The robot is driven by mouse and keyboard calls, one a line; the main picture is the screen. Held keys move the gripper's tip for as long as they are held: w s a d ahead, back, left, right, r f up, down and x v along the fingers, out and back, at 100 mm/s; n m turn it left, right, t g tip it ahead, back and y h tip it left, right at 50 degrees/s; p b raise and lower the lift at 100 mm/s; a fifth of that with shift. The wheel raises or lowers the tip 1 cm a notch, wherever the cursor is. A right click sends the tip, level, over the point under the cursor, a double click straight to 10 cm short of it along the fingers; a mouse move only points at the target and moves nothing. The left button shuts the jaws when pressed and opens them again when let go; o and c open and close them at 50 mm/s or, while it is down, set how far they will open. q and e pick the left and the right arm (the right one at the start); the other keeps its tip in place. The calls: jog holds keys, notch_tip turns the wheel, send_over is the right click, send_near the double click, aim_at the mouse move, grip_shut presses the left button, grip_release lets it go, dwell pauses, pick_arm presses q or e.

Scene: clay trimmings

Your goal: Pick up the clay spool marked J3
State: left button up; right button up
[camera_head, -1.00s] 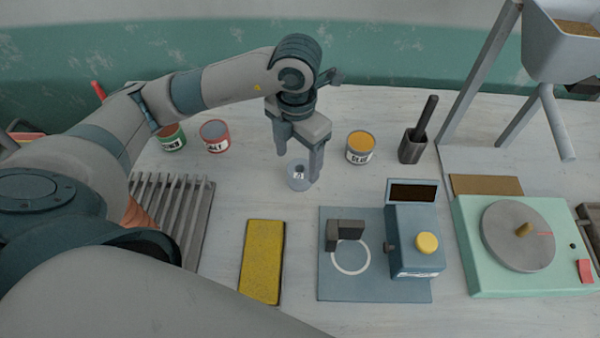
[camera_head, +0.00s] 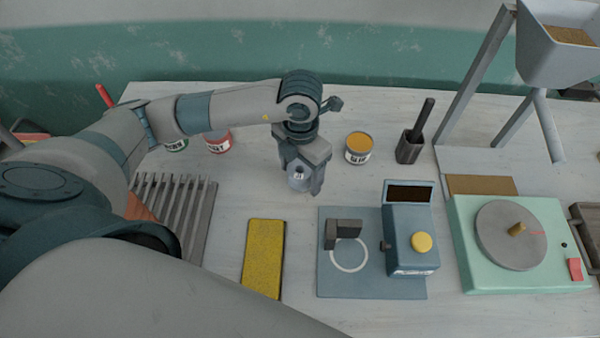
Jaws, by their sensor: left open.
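The clay spool (camera_head: 299,178) is a small pale blue-grey cylinder with a little dark-marked label on top, too small to read surely. It stands near the middle of the back half of the worktop. My left gripper (camera_head: 303,186) points down at the spool, its jaws open. One finger shows just right of the spool; the other is mostly hidden behind the spool, and I cannot tell whether either touches it. My right gripper is not in view.
A yellow-topped can (camera_head: 359,149) and a dark tool holder (camera_head: 409,147) stand right of the gripper. A red can (camera_head: 219,143) is partly behind my arm. A ribbed rack (camera_head: 190,215), yellow block (camera_head: 263,260), blue device (camera_head: 411,245) and green turntable unit (camera_head: 470,265) stand nearer.

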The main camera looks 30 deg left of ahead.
aim_at(304, 167)
pick_arm(q)
jog(key=c, duration=1.3)
jog(key=shift+r, duration=0.15)
